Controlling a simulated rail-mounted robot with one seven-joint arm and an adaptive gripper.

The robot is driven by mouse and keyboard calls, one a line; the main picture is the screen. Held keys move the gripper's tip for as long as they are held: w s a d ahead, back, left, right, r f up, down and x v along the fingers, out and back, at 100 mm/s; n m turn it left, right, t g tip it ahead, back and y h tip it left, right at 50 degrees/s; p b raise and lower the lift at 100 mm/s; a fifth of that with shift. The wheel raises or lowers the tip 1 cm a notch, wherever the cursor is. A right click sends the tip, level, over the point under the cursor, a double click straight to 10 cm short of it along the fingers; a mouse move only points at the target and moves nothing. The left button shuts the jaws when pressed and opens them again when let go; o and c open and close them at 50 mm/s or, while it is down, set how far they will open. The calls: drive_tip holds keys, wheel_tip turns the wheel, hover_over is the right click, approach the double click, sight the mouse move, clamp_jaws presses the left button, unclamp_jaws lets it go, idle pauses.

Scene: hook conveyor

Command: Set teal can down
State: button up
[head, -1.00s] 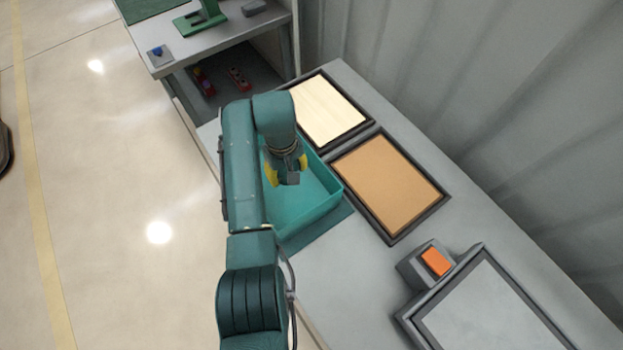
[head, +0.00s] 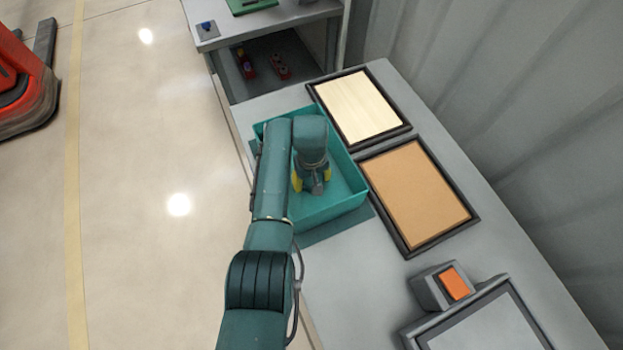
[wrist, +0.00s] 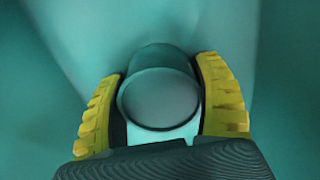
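The teal can (wrist: 160,97) shows in the wrist view with its round, paler end facing the camera. It sits between the two yellow fingers of my gripper (wrist: 162,105), whose dark inner pads lie against its sides. My gripper (head: 312,182) is inside the open teal bin (head: 325,220), within its walls, in the head view. The can cannot be made out in the head view. Whether its far end touches the bin floor cannot be told.
The bin stands on a grey bench (head: 345,262). Beside it are a framed pale wood panel (head: 360,105) and a framed tan panel (head: 415,195). An orange button box (head: 453,284) and a grey framed panel (head: 485,332) are nearer. A shelf unit (head: 275,30) stands beyond.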

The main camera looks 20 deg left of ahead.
drive_tip(key=o, duration=0.4)
drive_tip(key=shift+r, duration=0.1)
wheel_tip(320, 180, up, 12)
drive_tip(key=p, duration=0.2)
drive_tip(key=shift+p, duration=0.4)
drive_tip(key=shift+w, duration=0.1)
